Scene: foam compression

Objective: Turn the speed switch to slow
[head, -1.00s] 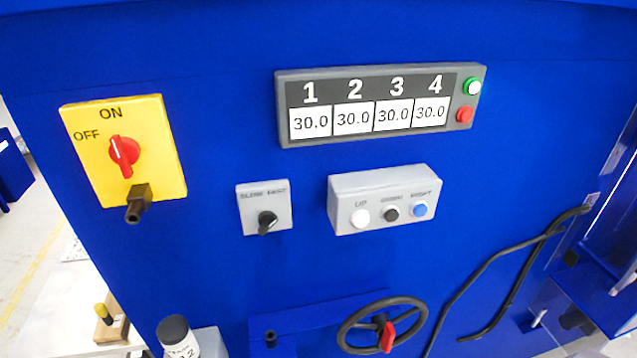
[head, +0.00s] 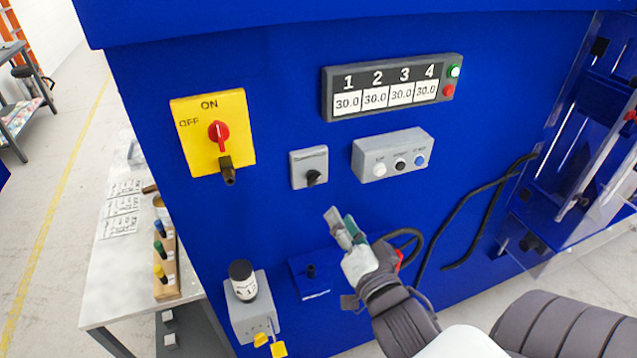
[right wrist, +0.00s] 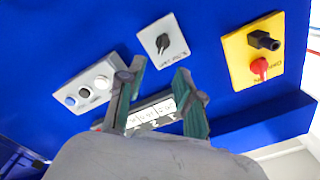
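The speed switch is a small grey box (head: 299,172) with a black knob (head: 314,177) on the blue machine front. It sits between the yellow ON/OFF panel and the three-button box. I cannot tell from its small labels which setting the knob is at. My right gripper (head: 342,219) is below and slightly right of the switch, apart from it. In the right wrist view, the gripper (right wrist: 158,72) has its fingers apart with nothing between them; the knob (right wrist: 162,43) shows beyond the fingertips in this upside-down view. My left gripper is not in view.
The yellow panel (head: 183,112) with a red knob is left of the switch. The button box (head: 415,140) is to the right, under a display (head: 330,113) reading 30.0. A handwheel is partly behind my right arm.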

